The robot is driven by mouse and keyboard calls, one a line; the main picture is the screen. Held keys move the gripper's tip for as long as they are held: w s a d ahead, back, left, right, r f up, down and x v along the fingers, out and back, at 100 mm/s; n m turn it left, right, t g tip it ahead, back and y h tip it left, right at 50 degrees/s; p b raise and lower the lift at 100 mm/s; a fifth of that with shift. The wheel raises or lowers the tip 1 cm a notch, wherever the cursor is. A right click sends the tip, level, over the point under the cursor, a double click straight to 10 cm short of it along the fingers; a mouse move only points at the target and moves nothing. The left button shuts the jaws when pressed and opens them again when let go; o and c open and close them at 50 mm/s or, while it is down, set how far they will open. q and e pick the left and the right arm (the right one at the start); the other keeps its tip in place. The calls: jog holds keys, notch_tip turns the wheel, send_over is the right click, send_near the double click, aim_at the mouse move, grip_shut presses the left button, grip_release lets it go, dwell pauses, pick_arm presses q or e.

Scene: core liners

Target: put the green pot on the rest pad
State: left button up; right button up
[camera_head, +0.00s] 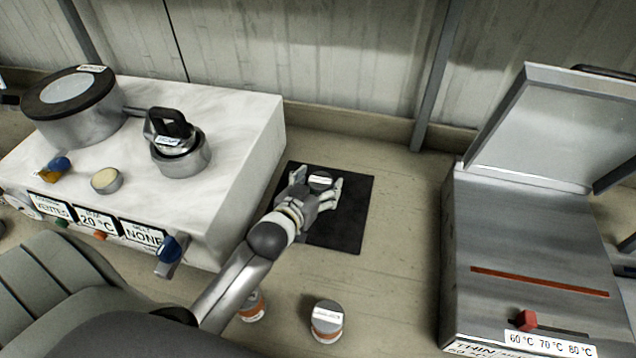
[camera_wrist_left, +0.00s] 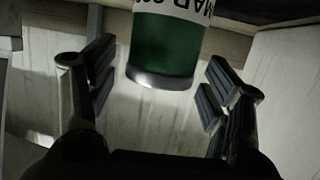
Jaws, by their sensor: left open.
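The green pot (camera_wrist_left: 165,50) has a white label and a metal rim in the left wrist view. Its dark top with a white tag (camera_head: 320,180) shows in the head view. My left gripper (camera_head: 318,184) is open, with its fingers on either side of the pot. In the left wrist view a gap shows between the pot and each finger (camera_wrist_left: 160,75). The rest pad (camera_head: 345,230) is a black square on the floor-coloured surface. The pot appears over the pad; I cannot tell whether it touches it. My right gripper is not in view.
A white marble-topped unit (camera_head: 240,115) with a round lidded vessel (camera_head: 75,100) and knobs stands left. A grey box with a raised lid (camera_head: 530,230) stands right. Two orange-banded pots (camera_head: 327,320) (camera_head: 252,306) stand in front. Bare surface lies between pad and grey box.

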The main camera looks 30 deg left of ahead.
pick_arm(q)
jog(key=shift+r, duration=0.15)
jog(key=b+v, duration=0.1)
jog(key=v, duration=1.1)
dwell(0.3)
